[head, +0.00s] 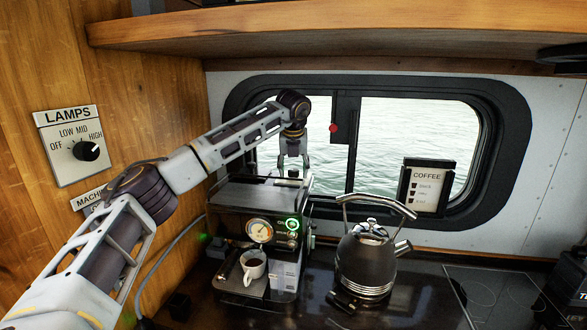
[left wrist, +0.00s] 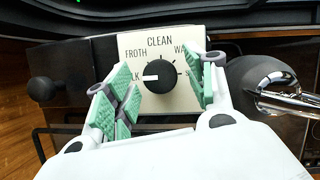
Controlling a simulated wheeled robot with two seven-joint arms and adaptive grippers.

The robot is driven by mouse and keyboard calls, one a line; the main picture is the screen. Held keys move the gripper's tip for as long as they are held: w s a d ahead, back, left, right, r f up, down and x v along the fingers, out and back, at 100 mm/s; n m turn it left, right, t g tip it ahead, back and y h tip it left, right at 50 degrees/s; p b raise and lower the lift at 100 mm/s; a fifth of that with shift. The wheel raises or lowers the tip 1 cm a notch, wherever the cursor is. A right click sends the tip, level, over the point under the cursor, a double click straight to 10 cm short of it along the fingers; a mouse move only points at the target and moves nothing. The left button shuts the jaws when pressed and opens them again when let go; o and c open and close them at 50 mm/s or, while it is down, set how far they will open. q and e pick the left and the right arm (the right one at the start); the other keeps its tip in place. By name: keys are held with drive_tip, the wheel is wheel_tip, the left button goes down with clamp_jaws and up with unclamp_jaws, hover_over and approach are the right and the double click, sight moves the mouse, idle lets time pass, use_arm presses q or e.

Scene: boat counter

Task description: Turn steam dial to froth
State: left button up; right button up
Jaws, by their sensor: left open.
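The steam dial (left wrist: 160,76) is a black round knob on a cream plate (left wrist: 189,47) in the left wrist view. The plate reads FROTH at upper left, CLEAN at top and a partly hidden WA at upper right. The knob's white mark points left, towards a label ending in LK. My left gripper (head: 293,168) is open, pointing down over the rear right of the coffee machine (head: 237,194). In the left wrist view its green-padded fingers stand on either side of the knob; contact is unclear. The dial cannot be made out in the head view.
A dark kettle (head: 366,265) stands right of the machine. A cup of coffee (head: 253,266) sits on the machine's front tray. A coffee card (head: 426,188) stands behind the kettle. A wooden shelf (head: 340,28) runs overhead. A lamps dial (head: 86,151) is on the left wall.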

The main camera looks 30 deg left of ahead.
use_arm(q)
drive_tip(key=shift+c, duration=0.4)
use_arm(e)
drive_tip(key=shift+a, duration=0.1)
use_arm(q)
drive_tip(key=c, duration=1)
drive_tip(key=shift+o, duration=0.2)
use_arm(e)
drive_tip(key=shift+a, duration=0.25)
use_arm(q)
drive_tip(key=shift+m, duration=0.5)
use_arm(e)
drive_tip(key=shift+d+r, duration=0.1)
drive_tip(key=shift+d, duration=0.1)
use_arm(q)
drive_tip(key=shift+m+h, duration=0.4)
drive_tip(key=shift+a+m+h+p, duration=0.1)
drive_tip(key=shift+m+h+p, duration=0.3)
drive_tip(key=shift+m, duration=0.6)
drive_tip(key=m+h+p, duration=0.1)
drive_tip(key=m, duration=0.1)
drive_tip(key=shift+a+r+m+p, duration=0.1)
drive_tip(key=shift+m+p, duration=0.2)
drive_tip(key=shift+m, duration=0.1)
drive_tip(key=shift+m+h+p, duration=0.4)
drive_tip(key=shift+m+p, duration=0.25)
drive_tip(key=shift+m, duration=0.35)
use_arm(e)
drive_tip(key=shift+a+r, duration=0.15)
drive_tip(key=shift+r, duration=1.7)
